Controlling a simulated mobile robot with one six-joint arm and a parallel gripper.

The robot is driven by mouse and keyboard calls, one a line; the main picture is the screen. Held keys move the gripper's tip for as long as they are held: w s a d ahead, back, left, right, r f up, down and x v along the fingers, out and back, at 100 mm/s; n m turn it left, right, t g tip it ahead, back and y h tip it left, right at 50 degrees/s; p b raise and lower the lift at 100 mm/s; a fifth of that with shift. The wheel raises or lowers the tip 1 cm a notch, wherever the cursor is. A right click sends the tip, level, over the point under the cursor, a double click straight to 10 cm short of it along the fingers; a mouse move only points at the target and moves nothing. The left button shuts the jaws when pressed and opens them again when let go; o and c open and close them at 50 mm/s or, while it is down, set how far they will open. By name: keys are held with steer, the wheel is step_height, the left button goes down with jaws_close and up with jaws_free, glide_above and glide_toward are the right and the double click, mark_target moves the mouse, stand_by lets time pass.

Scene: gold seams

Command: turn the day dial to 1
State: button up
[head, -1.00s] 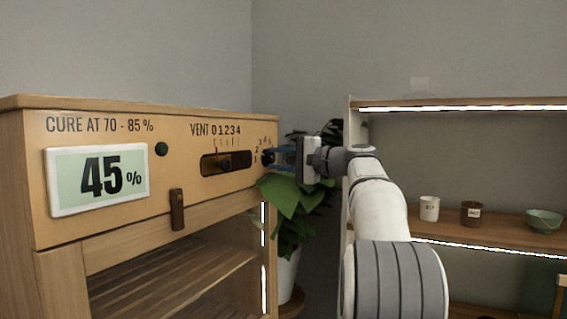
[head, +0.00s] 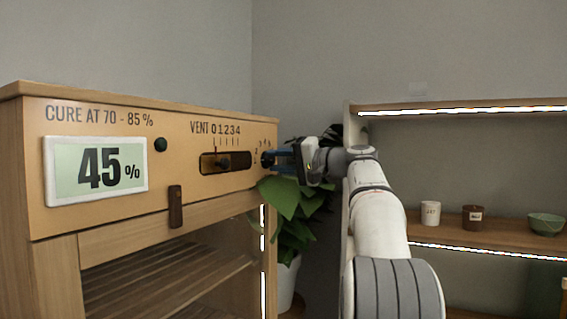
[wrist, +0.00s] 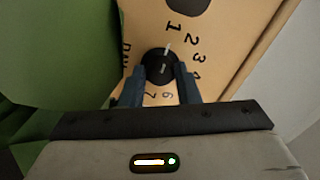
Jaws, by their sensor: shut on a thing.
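The day dial (wrist: 158,68) is a round black knob on the cabinet's wooden front, ringed by printed numbers. Its white mark points up and slightly right in the wrist view, in line with the printed 1 (wrist: 175,27). My gripper (wrist: 160,82) is shut on the dial, with one blue-grey finger on each side of it. In the head view my gripper (head: 276,158) reaches in from the right to the panel's right end. The dial (head: 265,159) is small there and partly hidden by the fingers.
A leafy plant (head: 288,198) stands close below my gripper. A lit shelf (head: 480,232) with cups is at the right.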

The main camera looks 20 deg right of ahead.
steer(key=shift+a+r, duration=0.1)
steer(key=shift+r, duration=0.2)
steer(key=o, duration=1)
steer(key=shift+f, duration=0.2)
steer(key=shift+c, duration=0.2)
steer(key=shift+f, duration=0.1)
steer(key=v, duration=0.7)
steer(key=shift+s+d+b, duration=0.3)
